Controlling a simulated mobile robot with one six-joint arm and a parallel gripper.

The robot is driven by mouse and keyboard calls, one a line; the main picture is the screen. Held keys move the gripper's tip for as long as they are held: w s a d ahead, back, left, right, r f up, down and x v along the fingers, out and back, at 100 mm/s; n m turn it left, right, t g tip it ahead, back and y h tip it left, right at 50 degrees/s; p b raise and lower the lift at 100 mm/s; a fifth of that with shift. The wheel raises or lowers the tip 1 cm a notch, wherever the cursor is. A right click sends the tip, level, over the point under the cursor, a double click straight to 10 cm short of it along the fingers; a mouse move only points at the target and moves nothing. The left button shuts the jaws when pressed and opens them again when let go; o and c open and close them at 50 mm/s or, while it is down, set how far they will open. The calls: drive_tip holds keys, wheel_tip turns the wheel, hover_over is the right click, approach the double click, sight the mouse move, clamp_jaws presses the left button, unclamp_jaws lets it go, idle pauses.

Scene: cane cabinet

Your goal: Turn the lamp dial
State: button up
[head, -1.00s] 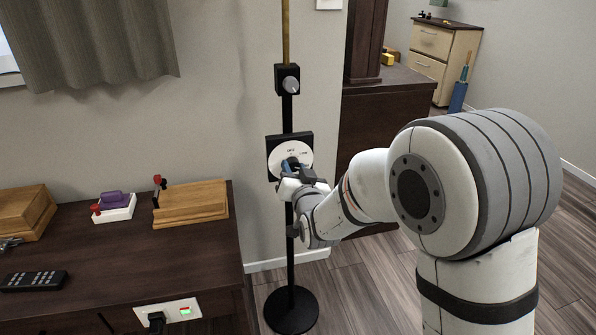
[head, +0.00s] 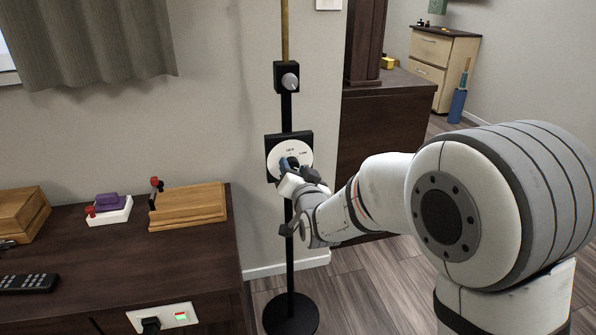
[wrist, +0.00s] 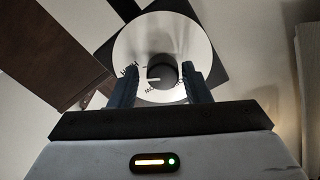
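The lamp dial is a white disc (head: 281,153) with printed labels, on a black square plate on the lamp's black pole (head: 290,242). A dark round knob (wrist: 162,74) stands at its centre in the wrist view. My gripper (head: 291,166) is at the dial's lower part and hides some of it in the head view. In the wrist view my gripper's two dark fingers (wrist: 161,76) stand on either side of the knob. Thin gaps seem to show beside it, but I cannot tell whether the fingers touch it. The labels are partly covered by the fingers.
A smaller grey knob (head: 290,81) sits on a black box higher on the pole. The lamp's round base (head: 291,314) is on the floor. A dark table (head: 120,260) with wooden blocks and a remote (head: 28,283) is at left. A dark cabinet (head: 385,135) stands behind my arm.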

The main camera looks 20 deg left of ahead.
drive_tip(key=shift+o, duration=0.8)
drive_tip(key=p+v, duration=0.1)
drive_tip(key=v, duration=0.6)
drive_tip(key=shift+s+d, duration=0.2)
drive_tip(key=shift+s, duration=0.15)
drive_tip(key=s+d+r+g+h+p, duration=0.3)
drive_tip(key=d+r+g+h+p, duration=0.25)
drive_tip(key=d+r+p, duration=1.05)
drive_tip(key=s+d+r+g+h+p, duration=0.2)
drive_tip(key=s+d+r+p, duration=0.3)
drive_tip(key=s+d+p, duration=0.3)
drive_tip(key=s+d+r+g+h+p, duration=0.1)
drive_tip(key=s+d+r+g+p, duration=0.4)
drive_tip(key=s+d+p, duration=0.3)
drive_tip(key=shift+s+r+h, duration=0.35)
drive_tip(key=shift+s+r, duration=0.1)
drive_tip(key=shift+s, duration=0.45)
